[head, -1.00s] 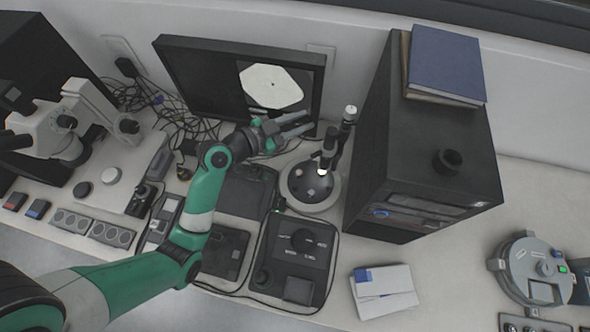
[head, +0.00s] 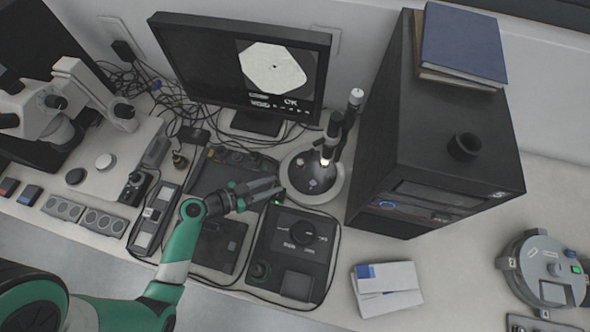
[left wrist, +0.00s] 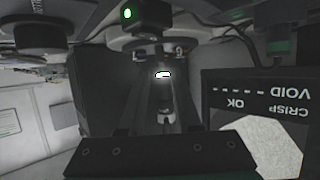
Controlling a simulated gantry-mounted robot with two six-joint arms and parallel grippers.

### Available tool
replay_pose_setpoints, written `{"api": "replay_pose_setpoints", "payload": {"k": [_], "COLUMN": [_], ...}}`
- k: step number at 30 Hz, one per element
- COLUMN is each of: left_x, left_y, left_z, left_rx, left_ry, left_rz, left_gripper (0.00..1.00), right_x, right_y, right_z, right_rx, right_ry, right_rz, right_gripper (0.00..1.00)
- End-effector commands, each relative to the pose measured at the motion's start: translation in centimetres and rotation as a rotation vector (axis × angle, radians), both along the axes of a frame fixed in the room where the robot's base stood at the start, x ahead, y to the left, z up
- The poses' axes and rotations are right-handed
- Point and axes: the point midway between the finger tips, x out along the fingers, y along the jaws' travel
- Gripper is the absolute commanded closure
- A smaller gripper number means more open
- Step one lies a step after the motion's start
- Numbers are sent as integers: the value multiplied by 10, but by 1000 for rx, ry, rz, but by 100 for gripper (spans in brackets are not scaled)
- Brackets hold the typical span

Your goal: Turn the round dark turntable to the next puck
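The round dark turntable (head: 315,172) sits on a pale round base under the small inspection scope (head: 333,140), with a light spot on it. A small pale puck (head: 313,183) shows near its front. My left gripper (head: 280,187) is left of the turntable, above the dark equipment, apart from the disc as far as I can tell. Its two fingers show a narrow gap and hold nothing visible. In the left wrist view, dark parts fill the middle around a bright spot. The right gripper is not in view.
The monitor (head: 315,68) behind shows a pale shape and "OK". A black computer tower (head: 430,130) stands close on the right. The control box with a knob (head: 303,234) is in front. Cables lie at the back left; white cards (head: 386,290) lie front right.

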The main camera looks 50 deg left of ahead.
Motion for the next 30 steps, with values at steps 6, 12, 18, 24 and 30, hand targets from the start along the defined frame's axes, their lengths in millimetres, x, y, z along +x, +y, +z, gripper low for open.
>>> {"api": "replay_pose_setpoints", "payload": {"k": [6, 12, 18, 24, 30], "left_x": [28, 63, 79, 80, 80], "left_y": [-7, -13, -16, -16, -16], "left_z": [-22, -27, -32, -33, -33], "left_rx": [5, 1, 0, 0, 0], "left_ry": [-6, -1, 0, 0, 0], "left_rz": [-5, -3, -1, 0, 0], "left_gripper": [68, 68, 68, 68, 95], "right_x": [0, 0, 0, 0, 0], "right_y": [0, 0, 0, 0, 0], "right_z": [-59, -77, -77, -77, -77], "right_rx": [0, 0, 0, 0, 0], "right_ry": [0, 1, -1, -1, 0], "right_rz": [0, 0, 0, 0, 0], "right_gripper": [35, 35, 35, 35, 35]}}
